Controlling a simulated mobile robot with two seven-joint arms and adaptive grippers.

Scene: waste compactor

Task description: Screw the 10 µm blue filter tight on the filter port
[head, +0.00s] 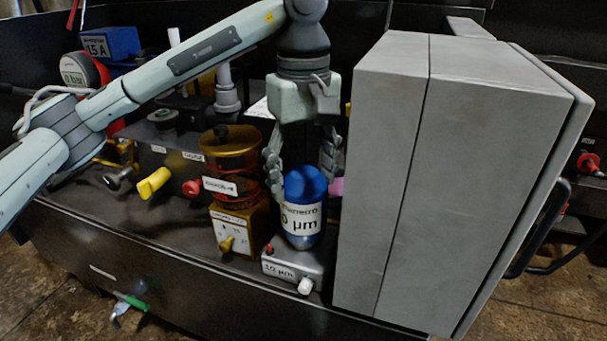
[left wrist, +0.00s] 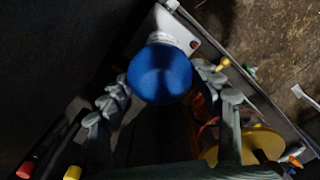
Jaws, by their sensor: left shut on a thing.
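The blue filter (head: 304,187), with a white label ending in "µm", stands upright on the filter port, a pale block (head: 283,268) labelled "10 µm". No clear gap shows between the filter and the block; I cannot tell how far the thread is engaged. My left gripper (head: 300,178) comes down from above, its fingers on either side of the filter, shut on it. In the left wrist view the filter's round blue top (left wrist: 160,75) lies between the fingertips (left wrist: 164,82), and the block (left wrist: 181,32) shows behind it. My right gripper is not in view.
A large grey box (head: 450,160) stands close to the right of the filter. An amber cylinder (head: 231,165) on a yellow block (head: 238,228) stands close to the left. Yellow (head: 153,184) and red (head: 191,188) handles lie further left.

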